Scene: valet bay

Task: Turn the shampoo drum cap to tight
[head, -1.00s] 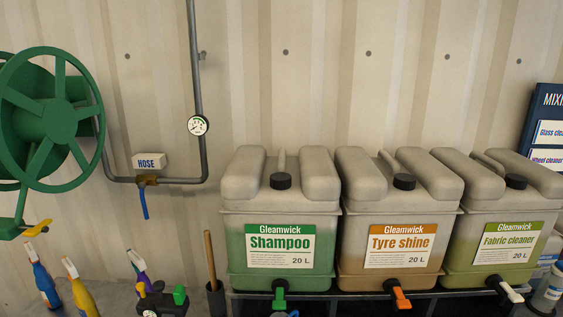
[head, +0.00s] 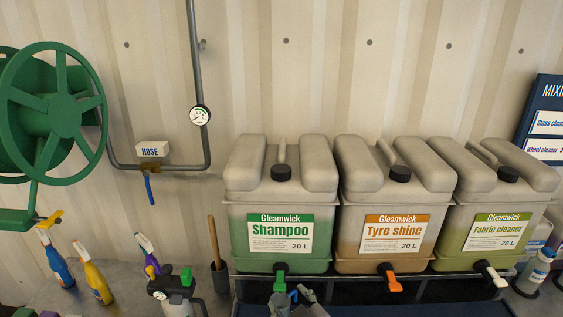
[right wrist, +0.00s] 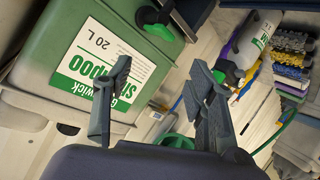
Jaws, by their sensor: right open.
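The shampoo drum (head: 235,222) stands at the left end of a row of drums, grey on top and green below. Its black cap (head: 281,173) sits on top, by the handle; I cannot tell how tight it is. My right gripper (head: 293,299) is low in front of this drum, below its green tap (head: 280,269) and well below the cap. In the right wrist view, my two fingers (right wrist: 160,105) are spread apart with nothing between them, and the drum (right wrist: 60,60) fills the left. A small dark piece at its lower left may be the cap. My left gripper is out of view.
The tyre shine drum (head: 347,235) and fabric cleaner drum (head: 455,240) stand close on the right. A pipe with a gauge (head: 200,115) and a green reel (head: 52,115) are at the left. Spray bottles (head: 95,282) stand below. The wall space above the drums is clear.

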